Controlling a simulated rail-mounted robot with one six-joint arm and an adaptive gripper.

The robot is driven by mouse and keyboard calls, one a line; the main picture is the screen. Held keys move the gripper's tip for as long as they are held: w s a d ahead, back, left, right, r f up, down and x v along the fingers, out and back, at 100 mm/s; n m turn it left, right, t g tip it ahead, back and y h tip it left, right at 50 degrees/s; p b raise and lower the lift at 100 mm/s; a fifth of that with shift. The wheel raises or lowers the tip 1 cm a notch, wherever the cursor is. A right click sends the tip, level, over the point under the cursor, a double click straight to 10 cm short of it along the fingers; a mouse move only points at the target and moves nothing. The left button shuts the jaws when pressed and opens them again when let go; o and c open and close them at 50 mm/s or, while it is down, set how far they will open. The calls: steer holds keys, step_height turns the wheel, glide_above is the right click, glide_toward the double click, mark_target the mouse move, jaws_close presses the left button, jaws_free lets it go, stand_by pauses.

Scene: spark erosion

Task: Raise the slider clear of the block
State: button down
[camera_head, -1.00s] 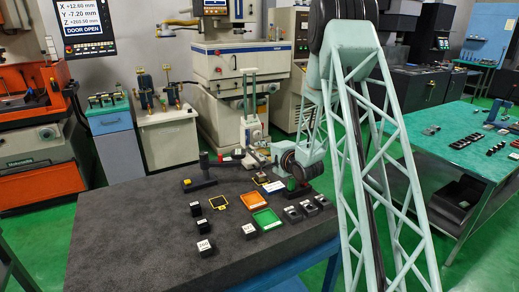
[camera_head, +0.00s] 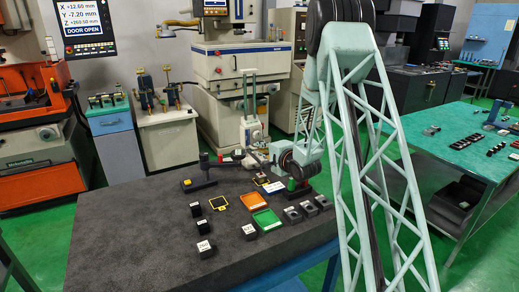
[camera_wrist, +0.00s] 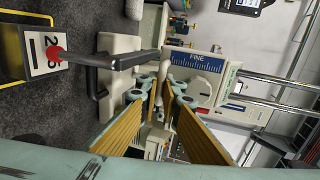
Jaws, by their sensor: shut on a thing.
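In the wrist view, the slider (camera_wrist: 193,68) is a pale body with a blue scale marked FINE. A dark arm (camera_wrist: 115,58) runs left from it to a red tip (camera_wrist: 55,53). That tip overlaps the white 25 label of the block (camera_wrist: 44,62); I cannot tell whether they touch. My gripper (camera_wrist: 165,85), with two ribbed golden pads, is closed at the slider, and its fingertips partly hide the gripped part. In the head view, my gripper (camera_head: 264,161) is at the table's back edge, too small to make out in detail.
On the dark table (camera_head: 130,225) are an orange tray (camera_head: 251,200), a green tray (camera_head: 266,218), a yellow-outlined square (camera_head: 219,203) and several small dark blocks. The table's front left is clear.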

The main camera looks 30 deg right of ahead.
mark_target(259, 134)
step_height(259, 134, up, 7)
steer(key=shift+f+p, duration=0.15)
steer(key=shift+p, duration=0.85)
steer(key=c, duration=3.1)
jaws_free()
steer(key=shift+c, duration=0.2)
steer(key=shift+s, duration=0.1)
steer(key=v, duration=1.1)
steer(key=shift+s, duration=0.4)
